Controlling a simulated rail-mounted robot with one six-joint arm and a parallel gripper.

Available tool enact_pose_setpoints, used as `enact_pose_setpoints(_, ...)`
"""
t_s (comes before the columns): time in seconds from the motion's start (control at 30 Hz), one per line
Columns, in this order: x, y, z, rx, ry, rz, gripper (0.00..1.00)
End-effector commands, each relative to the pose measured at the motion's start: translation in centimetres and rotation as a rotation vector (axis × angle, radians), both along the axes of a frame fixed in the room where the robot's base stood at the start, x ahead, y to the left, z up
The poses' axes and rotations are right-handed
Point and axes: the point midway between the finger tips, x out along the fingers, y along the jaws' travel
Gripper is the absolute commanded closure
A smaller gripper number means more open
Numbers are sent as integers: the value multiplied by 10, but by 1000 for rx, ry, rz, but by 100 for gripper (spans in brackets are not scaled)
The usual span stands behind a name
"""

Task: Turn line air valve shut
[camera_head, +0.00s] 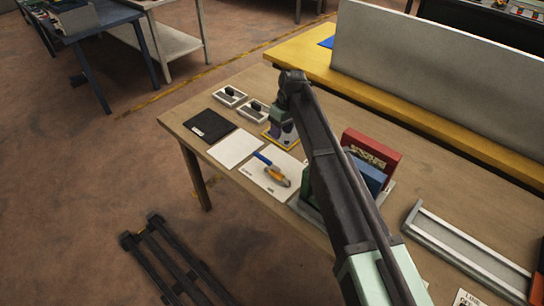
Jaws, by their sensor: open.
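My gripper (284,131) hangs down from the end of my arm over the back middle of the wooden table (226,116). It is small and partly hidden by my arm; it is open, and nothing shows held in it. Below it is a small plate with a yellow edge (268,136). I cannot tell whether the gripper touches anything there. Two white-framed units with black handles, one at the back (230,96) and one nearer my gripper (252,110), stand just left of it. I cannot tell which thing is the line air valve.
A black mat (209,125), a white sheet (236,149) and a blue-and-orange tool (272,169) on a white board lie in front. A red box (370,152) and blue box (366,176) stand right of my arm. A grey panel (440,85) rises behind.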

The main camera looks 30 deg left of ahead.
Motion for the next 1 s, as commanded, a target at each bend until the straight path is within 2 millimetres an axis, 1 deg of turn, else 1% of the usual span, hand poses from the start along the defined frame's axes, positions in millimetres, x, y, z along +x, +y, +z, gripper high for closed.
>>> enact_pose_setpoints(0.03, -7, 37, -9, -15, 15, 53, 55)
enact_pose_setpoints(0.1, -19, 58, -10, -30, 28, 94, 55)
enact_pose_setpoints(0.13, -22, 62, -9, -33, 30, 101, 55)
enact_pose_setpoints(0.27, -25, 61, -9, -34, 32, 105, 55)
enact_pose_setpoints(0.37, -26, 61, -18, -33, 32, 104, 55)
enact_pose_setpoints(0.47, -28, 61, -35, -34, 32, 103, 55)
enact_pose_setpoints(0.7, -38, 62, -92, -34, 32, 102, 55)
enact_pose_setpoints(0.8, -42, 62, -109, -33, 31, 100, 55)
enact_pose_setpoints(0.9, -44, 63, -116, -33, 31, 100, 55)
enact_pose_setpoints(1.0, -45, 63, -115, -33, 32, 99, 55)
